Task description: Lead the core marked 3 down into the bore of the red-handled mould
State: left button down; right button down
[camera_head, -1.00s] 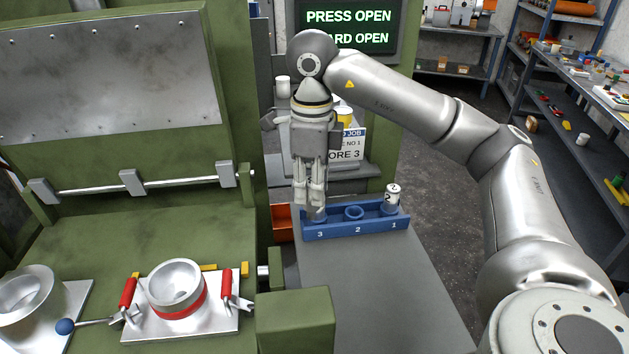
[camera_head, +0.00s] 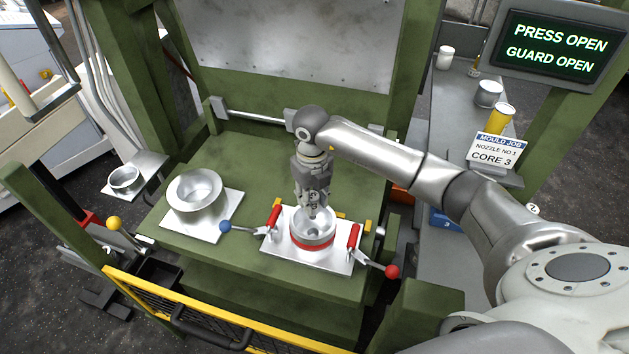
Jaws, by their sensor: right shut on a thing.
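The red-handled mould (camera_head: 312,240) is a silver ring with a red band on a light plate, with a red handle at each side. My right gripper (camera_head: 314,209) points down over the middle of the mould, its fingertips at the mouth of the bore. It is shut on the core, which is mostly hidden by the fingers and the mould. I cannot read a mark on it, nor tell how deep it sits or whether it touches the bore wall. My left gripper is not in view.
A second, wide-rimmed silver mould (camera_head: 194,190) stands on a plate to the left. A blue-knobbed lever (camera_head: 226,226) and a red-knobbed lever (camera_head: 392,271) flank the red-handled mould. A yellow guard (camera_head: 190,318) crosses the front. The blue rack (camera_head: 443,219) is mostly hidden by my arm. The screen (camera_head: 556,46) reads press open, guard open.

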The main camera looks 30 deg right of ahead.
aim_at(313, 218)
jog(key=shift+f+b, duration=1.9)
jog(key=shift+f, duration=1)
notch_tip(313, 218, down, 2)
jog(key=b, duration=0.3)
jog(key=shift+w, duration=0.1)
jog(key=shift+f, duration=0.25)
jog(key=shift+f+b, duration=0.3)
jog(key=shift+b, duration=0.1)
jog(key=shift+f, duration=0.3)
